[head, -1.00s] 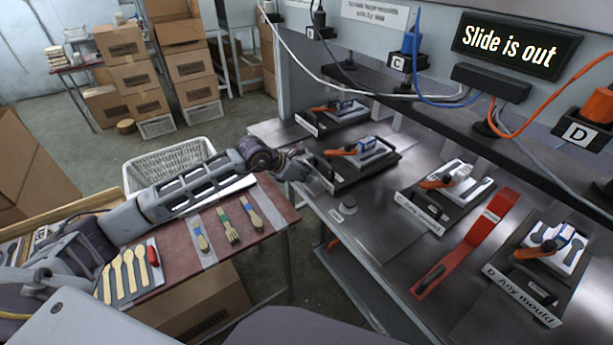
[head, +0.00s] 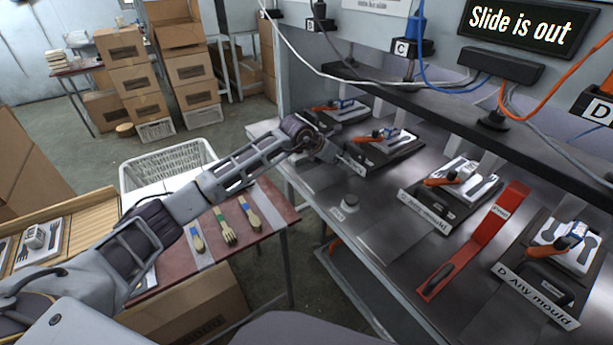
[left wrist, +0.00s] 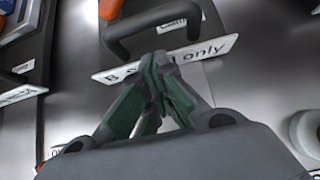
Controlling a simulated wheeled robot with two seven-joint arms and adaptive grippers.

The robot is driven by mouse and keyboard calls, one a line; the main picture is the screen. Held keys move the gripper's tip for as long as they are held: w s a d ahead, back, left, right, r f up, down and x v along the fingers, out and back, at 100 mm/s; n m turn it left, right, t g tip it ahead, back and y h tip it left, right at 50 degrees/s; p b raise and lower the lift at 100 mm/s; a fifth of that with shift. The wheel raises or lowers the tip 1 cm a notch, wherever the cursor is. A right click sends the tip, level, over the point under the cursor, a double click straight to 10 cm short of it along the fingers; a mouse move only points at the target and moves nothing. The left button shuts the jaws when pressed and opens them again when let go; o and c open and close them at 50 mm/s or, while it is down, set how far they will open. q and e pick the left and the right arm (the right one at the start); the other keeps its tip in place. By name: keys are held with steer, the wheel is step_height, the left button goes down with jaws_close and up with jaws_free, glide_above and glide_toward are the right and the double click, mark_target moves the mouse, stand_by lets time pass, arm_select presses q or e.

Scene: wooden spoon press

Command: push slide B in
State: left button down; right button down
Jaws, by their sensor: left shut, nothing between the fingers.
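Slide B (head: 392,152) is a black tray with a white mould and an orange-handled clamp on the metal bench. In the left wrist view, its label plate (left wrist: 213,47), reading "B … only", and black front handle (left wrist: 125,48) are close. My left gripper (head: 340,157) is at slide B's front. Its green-padded fingers (left wrist: 160,60) are shut and empty, overlapping the label just below the handle. I cannot tell whether they touch it. The display (head: 522,27) reads "Slide is out". My right gripper is not in view.
Another slide (head: 340,113) lies beyond B; slide C (head: 460,190) and slide D (head: 555,258) lie to its right. A red long-handled tool (head: 475,240) lies between C and D. A shelf (head: 450,105) runs behind.

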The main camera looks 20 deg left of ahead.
arm_select(q)
steer(key=shift+w+d+f, duration=0.15)
steer(key=shift+w+d, duration=0.4)
steer(key=shift+w, duration=0.3)
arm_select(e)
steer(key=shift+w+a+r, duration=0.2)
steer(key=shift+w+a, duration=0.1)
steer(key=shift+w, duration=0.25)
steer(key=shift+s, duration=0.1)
